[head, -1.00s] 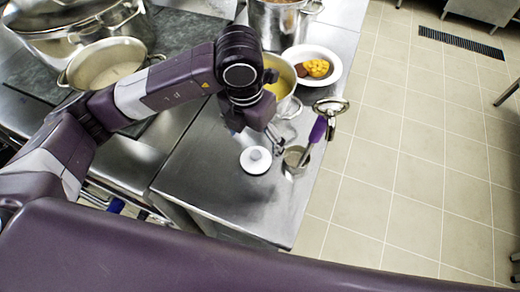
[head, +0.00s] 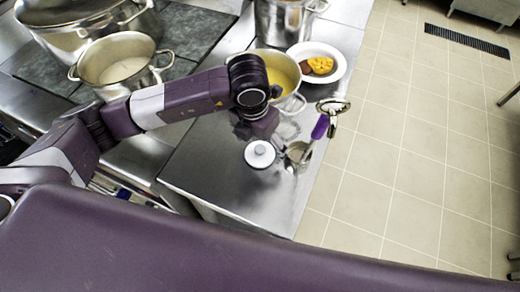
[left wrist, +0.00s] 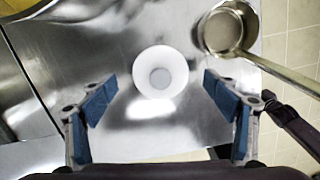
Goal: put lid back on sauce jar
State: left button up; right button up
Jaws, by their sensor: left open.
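A round white lid-like disc with a grey knob (head: 259,154) is on the metal counter near its front right. It also shows in the left wrist view (left wrist: 160,58). I cannot tell whether a jar is under it. My left gripper (head: 260,132) is above and just behind the disc in the head view. In the left wrist view its two blue-padded fingers (left wrist: 160,85) are spread, with the disc centred ahead between them and nothing held. No separate sauce jar can be made out. My right gripper is out of view.
A metal ladle with a purple handle (head: 320,127) is close right of the disc; its bowl (left wrist: 223,30) shows in the left wrist view. A pot of yellow liquid (head: 283,68) and a white food plate (head: 331,51) stand behind. Bare counter (head: 215,165) lies left.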

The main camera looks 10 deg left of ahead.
pick_arm(q)
jog(key=shift+f, duration=1)
jog(key=shift+w, duration=0.1)
jog(key=c, duration=1.1)
